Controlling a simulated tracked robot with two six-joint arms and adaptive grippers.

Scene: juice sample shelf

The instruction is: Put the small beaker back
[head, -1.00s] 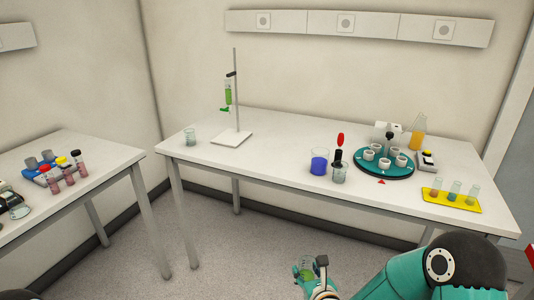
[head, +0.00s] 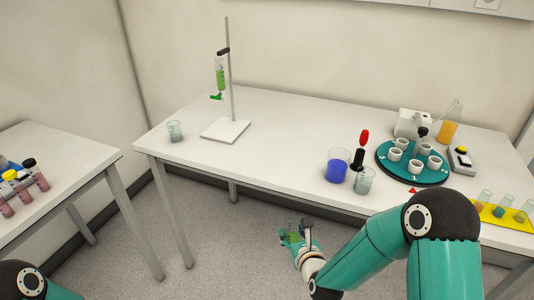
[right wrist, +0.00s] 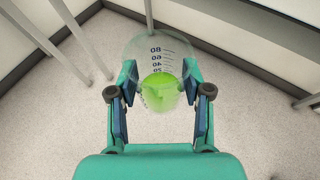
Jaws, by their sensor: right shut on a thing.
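My right gripper (head: 297,236) is shut on a small clear beaker (head: 291,230) with green liquid, held over the floor in front of the main table. In the right wrist view the beaker (right wrist: 161,84) sits between the two fingers (right wrist: 160,103), with a printed scale reading up to 80. A similar clear beaker (head: 174,131) stands on the table's left end. Another clear beaker (head: 364,182) stands near the front edge, beside a larger beaker of blue liquid (head: 336,166). My left gripper is out of view; only part of that arm shows at bottom left.
On the main table (head: 275,150) stand a burette stand (head: 226,129), a teal carousel (head: 384,159), an orange flask (head: 450,122) and a yellow tube rack (head: 490,215). A red-topped dropper (head: 363,140) is near the beakers. The table between stand and blue beaker is clear.

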